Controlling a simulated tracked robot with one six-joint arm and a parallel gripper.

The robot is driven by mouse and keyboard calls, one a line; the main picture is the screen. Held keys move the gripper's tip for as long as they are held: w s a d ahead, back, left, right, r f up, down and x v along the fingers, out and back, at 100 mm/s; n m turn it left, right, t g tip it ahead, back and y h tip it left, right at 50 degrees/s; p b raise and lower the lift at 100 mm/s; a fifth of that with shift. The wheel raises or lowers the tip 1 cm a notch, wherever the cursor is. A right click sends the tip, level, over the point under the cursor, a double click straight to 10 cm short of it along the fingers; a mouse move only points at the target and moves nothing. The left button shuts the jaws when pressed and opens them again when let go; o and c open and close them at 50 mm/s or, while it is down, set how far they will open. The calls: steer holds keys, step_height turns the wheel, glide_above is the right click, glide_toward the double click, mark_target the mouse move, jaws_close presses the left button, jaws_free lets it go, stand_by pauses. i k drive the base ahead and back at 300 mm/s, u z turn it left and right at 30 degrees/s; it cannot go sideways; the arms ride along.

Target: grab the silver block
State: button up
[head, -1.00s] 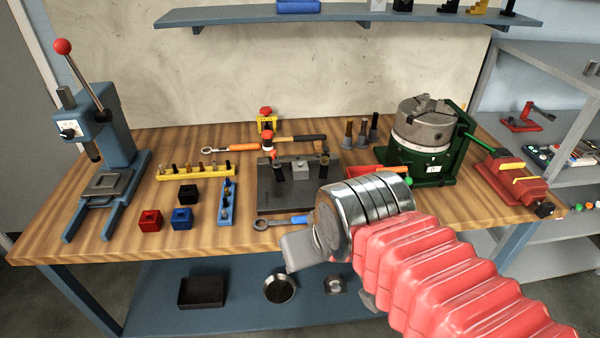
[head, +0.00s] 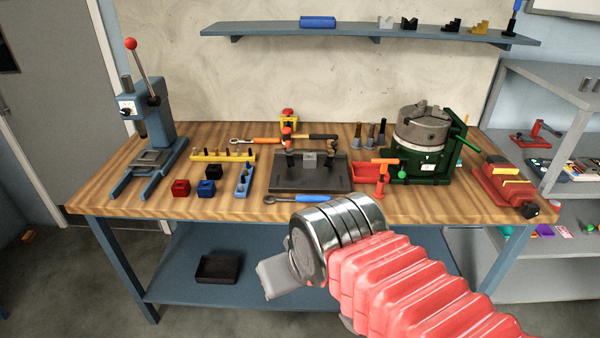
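The silver block (head: 310,160) is a small grey cube on a dark fixture plate (head: 312,184) in the middle of the bench. A clamp with a dark post stands on each side of it, the left one with a red knob (head: 287,131). My gripper (head: 272,279) shows only in part as a grey piece beyond my silver wrist. It is in front of the bench's front edge, below and well apart from the block in the picture. Its fingertips are not clear, and I see nothing held.
A blue-handled wrench (head: 297,199) lies in front of the plate. A blue rail (head: 244,179) and red (head: 181,188), blue and black blocks sit to the left. A red bin (head: 368,172) and a green chuck stand (head: 424,160) are to the right. An arbor press (head: 146,135) stands far left.

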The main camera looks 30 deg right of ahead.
mark_target(309, 159)
steer(key=u, duration=0.35)
steer(key=k, duration=0.75)
steer(key=u, duration=0.5)
steer(key=i, duration=1.7)
steer(key=z, duration=0.85)
steer(key=i, duration=0.55)
steer(key=z, duration=0.3)
